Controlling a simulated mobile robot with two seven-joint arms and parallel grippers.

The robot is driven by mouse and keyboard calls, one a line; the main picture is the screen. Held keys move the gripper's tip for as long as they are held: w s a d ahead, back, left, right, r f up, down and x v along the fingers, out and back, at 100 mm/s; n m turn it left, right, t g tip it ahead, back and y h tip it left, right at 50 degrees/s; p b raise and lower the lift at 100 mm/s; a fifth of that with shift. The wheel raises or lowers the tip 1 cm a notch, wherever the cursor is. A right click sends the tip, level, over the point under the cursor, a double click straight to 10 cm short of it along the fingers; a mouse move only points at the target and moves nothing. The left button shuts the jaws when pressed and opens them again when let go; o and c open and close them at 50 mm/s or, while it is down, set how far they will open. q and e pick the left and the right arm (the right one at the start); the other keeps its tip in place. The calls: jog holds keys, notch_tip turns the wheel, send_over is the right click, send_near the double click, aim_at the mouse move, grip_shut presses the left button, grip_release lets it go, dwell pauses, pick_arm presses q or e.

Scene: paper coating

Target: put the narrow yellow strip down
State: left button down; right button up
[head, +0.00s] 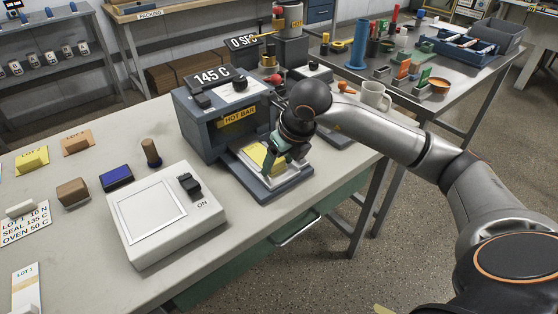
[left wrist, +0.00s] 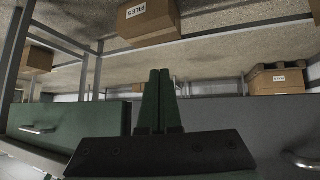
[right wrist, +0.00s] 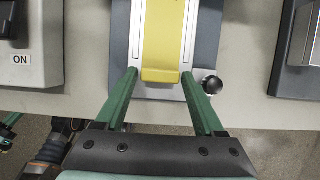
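The narrow yellow strip (right wrist: 163,40) lies lengthwise on the pale bed of the hot bar machine (head: 212,125), with its near end toward me. The strip also shows in the head view (head: 258,153), partly hidden by my right gripper (head: 284,155). In the right wrist view my right gripper (right wrist: 159,74) is open, its two fingers spread on either side of the strip's near end with small gaps. No grip on the strip shows. My left gripper (left wrist: 159,72) is shut with its fingers together and nothing between them; it is seen only in the left wrist view.
A white lit pad box (head: 172,225) with an ON switch stands left of the machine. A black knob (right wrist: 212,85) is close by my right finger. A white mug (head: 375,96) stands behind my right arm.

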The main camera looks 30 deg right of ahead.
jog(key=shift+o, duration=1)
jog(key=shift+r, duration=0.5)
jog(key=p+v, duration=0.1)
jog(key=v, duration=1)
jog(key=shift+s+r, duration=0.15)
jog(key=shift+r, duration=0.05)
